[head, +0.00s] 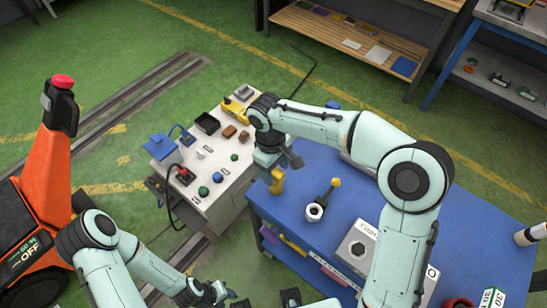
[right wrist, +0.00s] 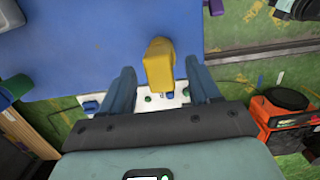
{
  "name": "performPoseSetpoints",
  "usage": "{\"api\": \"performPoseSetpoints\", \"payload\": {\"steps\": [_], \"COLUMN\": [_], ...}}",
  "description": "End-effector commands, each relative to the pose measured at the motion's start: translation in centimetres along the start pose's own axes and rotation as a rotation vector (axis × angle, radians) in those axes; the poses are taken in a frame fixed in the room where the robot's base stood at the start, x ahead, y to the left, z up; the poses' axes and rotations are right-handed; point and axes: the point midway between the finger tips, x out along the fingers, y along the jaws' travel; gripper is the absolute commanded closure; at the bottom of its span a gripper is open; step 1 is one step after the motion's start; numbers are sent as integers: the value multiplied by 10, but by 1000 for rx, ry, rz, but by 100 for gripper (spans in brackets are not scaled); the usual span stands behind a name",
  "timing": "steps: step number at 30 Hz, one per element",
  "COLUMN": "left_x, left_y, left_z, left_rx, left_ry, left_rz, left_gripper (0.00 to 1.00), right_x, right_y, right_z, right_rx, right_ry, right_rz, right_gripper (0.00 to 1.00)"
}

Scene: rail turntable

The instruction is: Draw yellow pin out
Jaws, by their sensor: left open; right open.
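A yellow upright piece (head: 277,181), which looks like the yellow pin, stands at the left corner of the blue table (head: 370,200). In the right wrist view the yellow piece (right wrist: 158,65) lies between and ahead of the two fingers, with space on both sides. My right gripper (head: 281,160) is open just above it; its base is hidden from me. My left gripper (head: 230,294) is low at the bottom edge, open, partly cut off and away from the yellow piece.
A pale ring (head: 314,211) and a grey block (head: 356,246) sit on the blue table. A white console (head: 215,155) with buttons, a blue box (head: 162,149) and small parts stands left of it. An orange machine (head: 45,195) is at far left. Shelves stand behind.

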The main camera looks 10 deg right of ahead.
Motion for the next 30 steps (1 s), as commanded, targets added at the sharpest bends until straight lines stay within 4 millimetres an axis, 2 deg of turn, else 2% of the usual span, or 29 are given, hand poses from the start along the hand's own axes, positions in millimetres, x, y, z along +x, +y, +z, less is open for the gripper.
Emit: {"api": "performPoseSetpoints", "payload": {"steps": [1,6,16,17,18,22,23,24,27,30], "left_x": [2,3,3,3,3,3,3,3,3,3], "left_y": [-1,-1,-1,-1,-1,-1,-1,-1,-1,-1], "left_z": [0,1,1,1,1,1,1,1,1,1], "left_rx": [0,0,0,0,0,0,0,0,0,0], "left_ry": [-1,-1,-1,-1,-1,-1,-1,-1,-1,-1], "left_rz": [0,0,0,0,0,-1,-1,-1,-1,0], "left_gripper": [57,57,57,57,57,57,57,57,57,57], "right_x": [8,20,23,23,23,23,23,23,23,22], "right_y": [0,0,0,0,0,0,0,0,0,0], "right_z": [0,0,0,0,0,0,0,0,0,0], "right_rx": [1,1,1,1,1,1,1,1,1,1], "right_ry": [-1,1,1,1,1,1,1,1,1,2], "right_rz": [-1,0,0,0,0,0,0,0,0,1], "right_gripper": [38,38,38,45,58,100,100,73,100,100]}}
